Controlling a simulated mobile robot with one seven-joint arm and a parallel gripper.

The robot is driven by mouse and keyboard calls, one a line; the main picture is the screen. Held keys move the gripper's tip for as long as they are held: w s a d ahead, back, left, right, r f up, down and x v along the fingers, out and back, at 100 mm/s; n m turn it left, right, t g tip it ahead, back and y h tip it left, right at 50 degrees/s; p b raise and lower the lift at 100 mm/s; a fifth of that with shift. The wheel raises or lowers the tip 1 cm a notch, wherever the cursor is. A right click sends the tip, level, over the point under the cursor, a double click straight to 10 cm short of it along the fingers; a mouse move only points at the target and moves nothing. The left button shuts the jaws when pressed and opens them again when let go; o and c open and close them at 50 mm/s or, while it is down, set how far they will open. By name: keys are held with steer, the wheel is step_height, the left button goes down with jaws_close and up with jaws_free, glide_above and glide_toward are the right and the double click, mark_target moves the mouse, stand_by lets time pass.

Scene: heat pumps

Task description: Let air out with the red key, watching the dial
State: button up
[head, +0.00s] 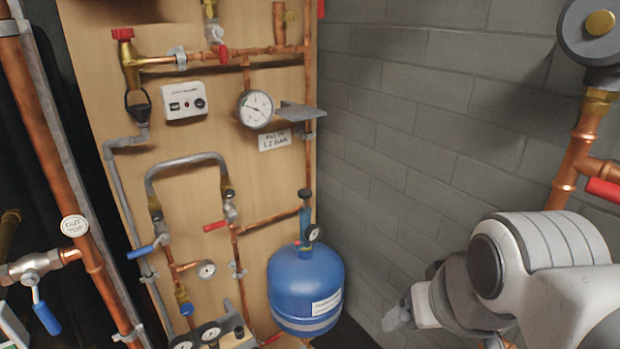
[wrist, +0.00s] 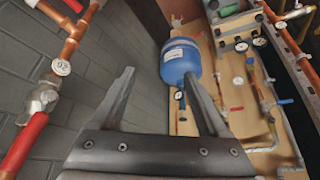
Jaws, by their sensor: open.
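A round white dial (head: 255,108) with a dark needle hangs under a copper pipe on the wooden board, above a label reading "FILL TO 1.2 BAR" (head: 275,140). I cannot make out a separate red key for certain. A red cap (head: 122,34) tops a brass fitting at the board's upper left, and a small red handle (head: 222,54) sits on the upper pipe. My gripper (head: 398,315) is low at the right in the head view, well apart from the board. In the wrist view my gripper (wrist: 160,78) has its fingers spread with nothing between them.
A blue vessel (head: 305,285) stands at the board's lower right; it also shows in the wrist view (wrist: 180,62). A grey shelf (head: 299,111) juts out beside the dial. Copper pipes (head: 575,155) stand at the right. The block wall (head: 420,130) between is bare.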

jaws_close()
stand_by(1.5)
